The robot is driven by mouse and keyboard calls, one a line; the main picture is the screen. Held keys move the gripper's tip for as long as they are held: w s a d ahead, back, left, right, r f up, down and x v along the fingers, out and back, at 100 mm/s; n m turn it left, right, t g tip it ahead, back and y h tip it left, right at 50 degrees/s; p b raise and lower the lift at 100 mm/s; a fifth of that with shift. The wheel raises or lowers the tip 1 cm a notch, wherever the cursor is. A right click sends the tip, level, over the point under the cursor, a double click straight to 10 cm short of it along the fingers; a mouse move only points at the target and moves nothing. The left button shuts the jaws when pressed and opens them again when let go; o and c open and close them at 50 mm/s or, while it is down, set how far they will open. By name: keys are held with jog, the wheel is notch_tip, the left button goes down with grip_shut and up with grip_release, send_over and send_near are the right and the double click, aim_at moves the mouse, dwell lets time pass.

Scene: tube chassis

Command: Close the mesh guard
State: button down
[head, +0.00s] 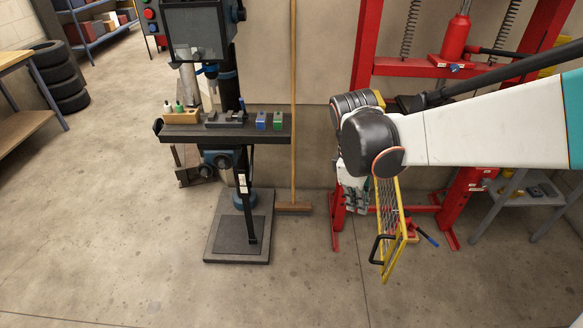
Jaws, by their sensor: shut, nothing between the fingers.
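The mesh guard (398,234) is a yellow-framed panel with wire mesh, seen almost edge-on at the right of centre in the head view. It stands out from the red press frame toward me, so it is swung open. Its black handle (377,249) is near its lower front end. My gripper (356,207) points down just left of the guard, with its fingers shut and empty. It is above and left of the handle; I cannot tell whether it touches the guard. My wrist and arm hide the guard's upper part and its hinge side.
The red press frame (367,45) stands behind my arm, with a red jack (457,38) on its crossbeam. A drill press with a dark table (225,132) stands to the left, and a broom (293,110) leans between. A grey shelf (528,195) is right. The front floor is clear.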

notch_tip(320, 180, down, 14)
jog(key=n+g+b, duration=0.1)
jog(key=n+b, duration=0.1)
jog(key=b, duration=0.2)
jog(key=d, duration=0.1)
jog(key=s+d+b, duration=0.1)
jog(key=d, duration=0.1)
jog(key=shift+s+r+h, duration=0.3)
